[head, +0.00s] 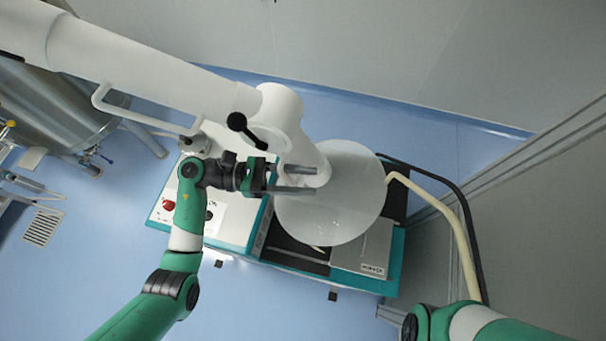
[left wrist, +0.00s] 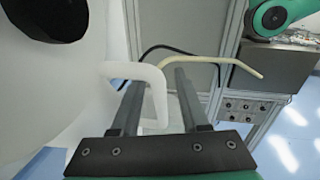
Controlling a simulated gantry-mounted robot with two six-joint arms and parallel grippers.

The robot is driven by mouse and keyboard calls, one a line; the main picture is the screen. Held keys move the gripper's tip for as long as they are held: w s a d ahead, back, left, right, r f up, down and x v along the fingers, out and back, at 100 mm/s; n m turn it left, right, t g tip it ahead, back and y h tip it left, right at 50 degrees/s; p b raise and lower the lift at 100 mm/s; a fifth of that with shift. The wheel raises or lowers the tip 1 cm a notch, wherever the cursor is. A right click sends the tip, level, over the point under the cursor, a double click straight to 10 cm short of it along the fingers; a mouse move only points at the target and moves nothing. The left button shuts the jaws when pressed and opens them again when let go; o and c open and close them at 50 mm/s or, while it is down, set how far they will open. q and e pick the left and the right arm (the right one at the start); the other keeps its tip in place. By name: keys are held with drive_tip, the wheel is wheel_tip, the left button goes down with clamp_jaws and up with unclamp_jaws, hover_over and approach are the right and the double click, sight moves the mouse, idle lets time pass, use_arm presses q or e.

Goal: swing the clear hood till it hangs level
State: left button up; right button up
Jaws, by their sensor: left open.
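The clear hood (head: 345,212) is a round, see-through disc on the white end piece of a thick white extraction arm (head: 150,68). It hangs over the machine; I cannot tell its exact tilt. My left gripper (head: 314,180) is open beside the hood's white neck, its fingers pointing right and overlapping the hood's left part. In the left wrist view, a white loop handle (left wrist: 155,95) shows between and behind the open fingers (left wrist: 158,80); I cannot tell whether they touch it. The big white surface at left (left wrist: 60,80) seems part of the hood assembly. My right gripper is out of view.
A white and teal machine (head: 363,250) stands below the hood. A black knob (head: 237,122) sits at the extraction arm's joint. A beige bent tube (head: 455,225) and black hose stand at right near a grey wall. A steel tank (head: 55,110) is at left.

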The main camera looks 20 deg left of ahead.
use_arm(q)
drive_tip(key=shift+c, duration=0.3)
clamp_jaws()
idle(1.2)
